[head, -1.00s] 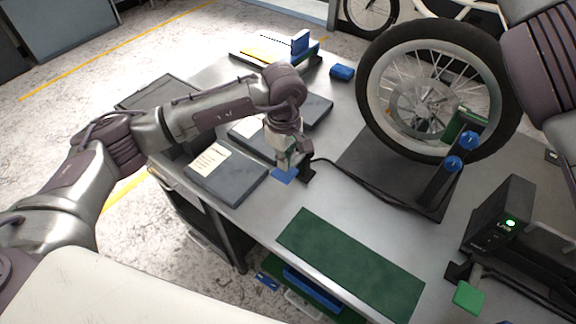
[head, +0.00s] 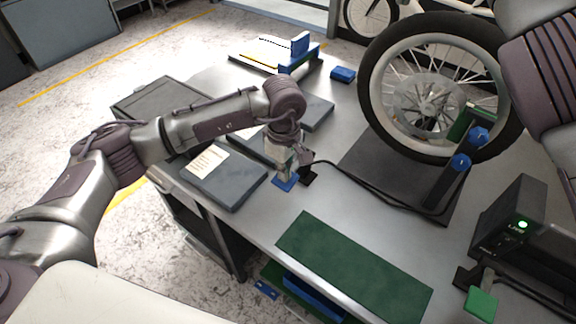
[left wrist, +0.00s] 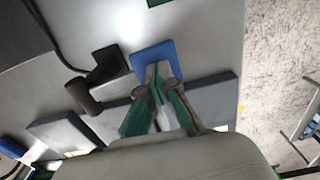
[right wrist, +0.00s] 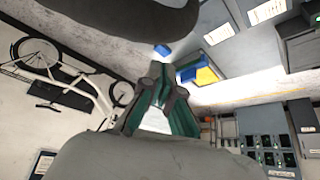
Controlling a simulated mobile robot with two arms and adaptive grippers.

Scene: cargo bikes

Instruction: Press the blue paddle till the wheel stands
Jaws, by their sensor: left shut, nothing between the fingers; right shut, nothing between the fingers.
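The blue paddle (head: 284,186) sits on a black foot at the near edge of the bench, with a cable running toward the wheel stand. My left gripper (head: 287,174) is shut and empty, its fingertips over the paddle. In the left wrist view the tips (left wrist: 157,72) overlap the blue paddle (left wrist: 152,52); whether they press it down I cannot tell. The wheel (head: 378,100), with black tyre and pale rim, is upright on a dark stand; its spokes show, but I cannot tell whether it is turning. My right gripper (right wrist: 160,72) is shut and empty, away from the paddle.
A green paddle (head: 482,305) is beside a black box (head: 508,222) with a green light at the right. A green mat (head: 350,262) lies at the bench front. Grey cases (head: 222,180) lie left of the blue paddle, partly under my left arm.

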